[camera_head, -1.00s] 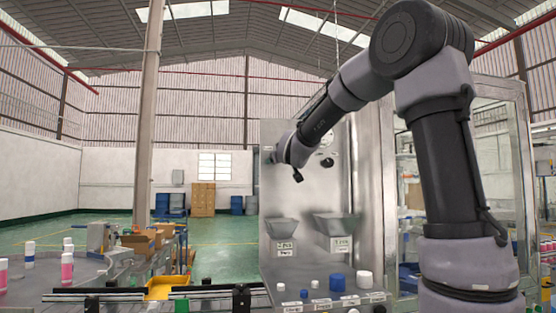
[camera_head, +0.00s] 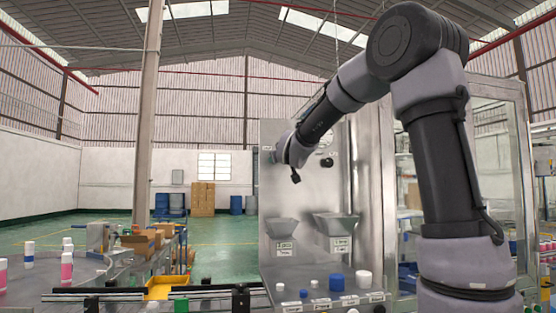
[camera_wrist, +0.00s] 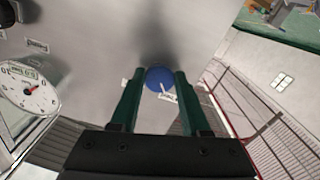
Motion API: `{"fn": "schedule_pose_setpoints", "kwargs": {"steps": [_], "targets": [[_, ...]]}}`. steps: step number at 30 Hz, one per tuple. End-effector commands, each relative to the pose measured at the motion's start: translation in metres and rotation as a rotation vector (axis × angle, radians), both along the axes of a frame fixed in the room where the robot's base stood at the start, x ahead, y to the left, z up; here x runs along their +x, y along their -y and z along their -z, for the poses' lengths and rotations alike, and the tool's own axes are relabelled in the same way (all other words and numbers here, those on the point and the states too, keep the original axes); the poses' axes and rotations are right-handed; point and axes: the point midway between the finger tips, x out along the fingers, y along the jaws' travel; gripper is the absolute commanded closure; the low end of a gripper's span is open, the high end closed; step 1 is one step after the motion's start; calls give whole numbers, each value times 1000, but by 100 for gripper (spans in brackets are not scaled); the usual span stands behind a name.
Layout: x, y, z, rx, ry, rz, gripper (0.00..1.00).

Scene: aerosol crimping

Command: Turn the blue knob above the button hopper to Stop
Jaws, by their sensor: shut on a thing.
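The blue knob (camera_wrist: 159,76) sits on the grey metal panel in the wrist view. The green fingers of my gripper (camera_wrist: 160,84) are shut on it, one on each side. A white pointer line on the knob runs toward its lower edge, near a small white label (camera_wrist: 168,97) too small to read. Another label (camera_wrist: 124,84) sits left of the knob. In the head view my wrist is at the panel's upper left and hides most of the gripper and the knob. The left hopper (camera_head: 282,228) is on the panel below my wrist.
A second hopper (camera_head: 335,224) is to the right. A round gauge (camera_wrist: 28,87) and a dark knob (camera_head: 326,162) are also on the panel. Blue and white round pieces (camera_head: 337,282) stand on the ledge below. A glass-sided cabinet (camera_head: 495,150) is behind my arm.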

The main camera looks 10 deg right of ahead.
Motion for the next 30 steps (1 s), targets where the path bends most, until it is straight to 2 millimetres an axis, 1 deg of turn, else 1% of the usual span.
{"fn": "schedule_pose_setpoints", "kwargs": {"steps": [8,30], "targets": [[0,-1,0,197,0,0,100],[0,-3,-1,899,0,0,100]]}}
